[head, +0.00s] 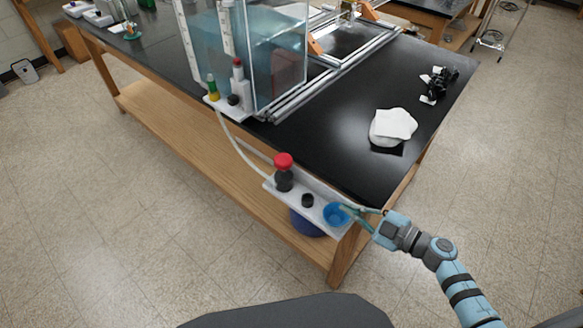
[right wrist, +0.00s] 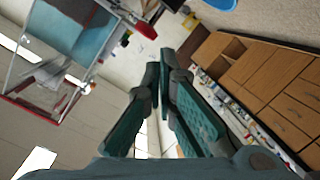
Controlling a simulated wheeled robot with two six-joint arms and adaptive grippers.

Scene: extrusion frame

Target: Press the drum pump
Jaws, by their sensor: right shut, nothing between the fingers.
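A white bracket (head: 318,209) sits at the near corner of the black-topped bench. It carries a red knob on a black body (head: 283,170), a small black knob (head: 307,200) and a round blue piece (head: 336,214). A dark blue drum (head: 305,224) shows partly below the bracket. I cannot tell which of these parts is the pump's press part. My right gripper (head: 350,209) is shut and empty, its fingertips at the blue piece's right side; touching or not is unclear. In the right wrist view, a blue edge (right wrist: 222,4) and a red part (right wrist: 145,30) show beyond the fingers (right wrist: 160,72). My left gripper is out of view.
A clear tank (head: 275,50) stands on the bench beside another white bracket (head: 222,103) with red and yellow fittings. A pale hose (head: 238,150) runs between the brackets. A white cloth-like item (head: 393,125) and black parts (head: 440,82) lie on the bench. The near floor is clear.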

